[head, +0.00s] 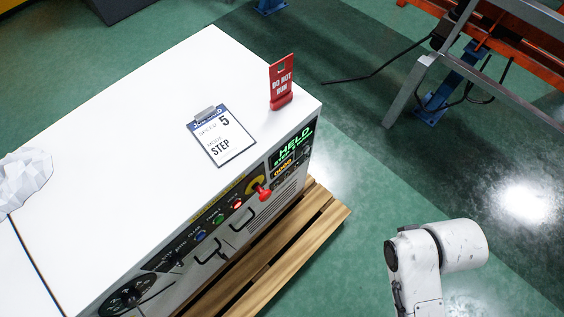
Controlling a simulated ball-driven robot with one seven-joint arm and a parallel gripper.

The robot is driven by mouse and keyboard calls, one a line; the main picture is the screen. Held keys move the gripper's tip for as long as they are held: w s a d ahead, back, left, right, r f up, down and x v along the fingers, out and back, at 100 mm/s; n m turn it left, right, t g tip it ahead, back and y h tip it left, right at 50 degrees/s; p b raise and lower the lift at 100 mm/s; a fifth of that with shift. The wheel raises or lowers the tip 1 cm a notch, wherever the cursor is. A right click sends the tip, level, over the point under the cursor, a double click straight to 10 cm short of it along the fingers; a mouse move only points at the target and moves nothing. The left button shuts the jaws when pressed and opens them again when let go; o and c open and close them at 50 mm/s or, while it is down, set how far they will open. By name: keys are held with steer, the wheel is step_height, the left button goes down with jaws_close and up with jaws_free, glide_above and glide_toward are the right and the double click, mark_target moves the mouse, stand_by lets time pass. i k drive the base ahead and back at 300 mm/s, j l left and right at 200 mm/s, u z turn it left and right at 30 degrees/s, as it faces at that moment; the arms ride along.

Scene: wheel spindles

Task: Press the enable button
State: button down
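The white machine cabinet (120,160) has a dark control strip along its front face. On it are a blue button (201,236), a green button (220,219) and a red, lit-looking button (237,204). Small labels sit above them; the one over the green button seems to read ENABLE, but it is tiny. A red emergency-stop knob (264,194) on a yellow plate is to their right. A screen (293,150) reads HELD in green. White links of my arm show at the lower right, apart from the cabinet. My gripper is not in view.
A wooden pallet (290,245) juts out below the front. Handles project under the buttons. Green floor (350,150) lies clear to the right.

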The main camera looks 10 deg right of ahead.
mark_target(220, 220)
steer(key=u, duration=0.85)
